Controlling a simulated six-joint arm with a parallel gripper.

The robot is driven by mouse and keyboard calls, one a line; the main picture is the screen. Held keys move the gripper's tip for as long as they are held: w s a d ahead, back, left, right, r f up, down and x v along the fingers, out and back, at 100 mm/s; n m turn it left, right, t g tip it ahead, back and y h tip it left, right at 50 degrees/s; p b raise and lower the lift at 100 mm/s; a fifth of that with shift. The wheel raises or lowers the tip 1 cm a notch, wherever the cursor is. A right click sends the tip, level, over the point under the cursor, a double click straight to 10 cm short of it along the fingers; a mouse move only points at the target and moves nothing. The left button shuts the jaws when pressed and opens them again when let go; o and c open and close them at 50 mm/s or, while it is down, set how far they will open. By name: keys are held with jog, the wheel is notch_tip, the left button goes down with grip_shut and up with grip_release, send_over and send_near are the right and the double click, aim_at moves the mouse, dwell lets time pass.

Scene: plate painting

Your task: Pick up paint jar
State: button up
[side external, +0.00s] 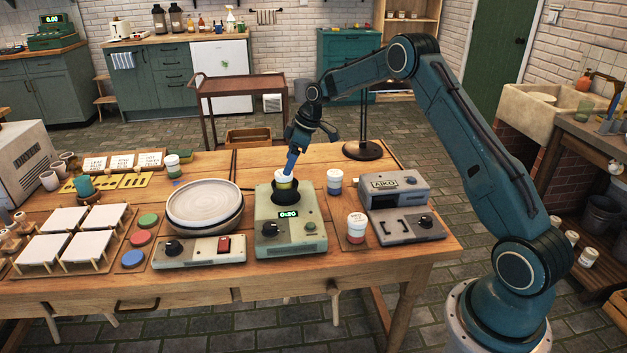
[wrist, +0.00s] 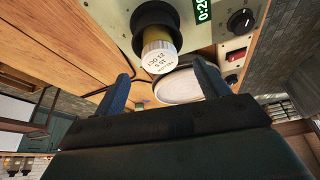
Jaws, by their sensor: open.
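A paint jar with a white lid and a yellow band (side external: 285,183) stands upright in the black cup of a pale green machine (side external: 292,233) whose display reads 0:20. My gripper (side external: 291,163) is just above the jar, pointing down. In the wrist view, the jar (wrist: 160,57) shows its lettered lid, between and slightly beyond the tips of my two blue fingers (wrist: 160,72). The fingers are apart with nothing held. Whether a finger touches the jar cannot be told. The jar's lower part is hidden in the black cup (wrist: 153,22).
A blue-banded jar (side external: 334,182), a red-banded jar (side external: 356,229) and a grey AIKO machine (side external: 402,210) stand to the right. Stacked plates (side external: 205,203) sit on a wheel unit to the left. A black lamp stand (side external: 362,151) rises behind.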

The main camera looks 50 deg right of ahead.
jog(key=shift+x, duration=2.5)
jog(key=c, duration=1.2)
jog(key=shift+r, duration=0.15)
notch_tip(320, 180, up, 20)
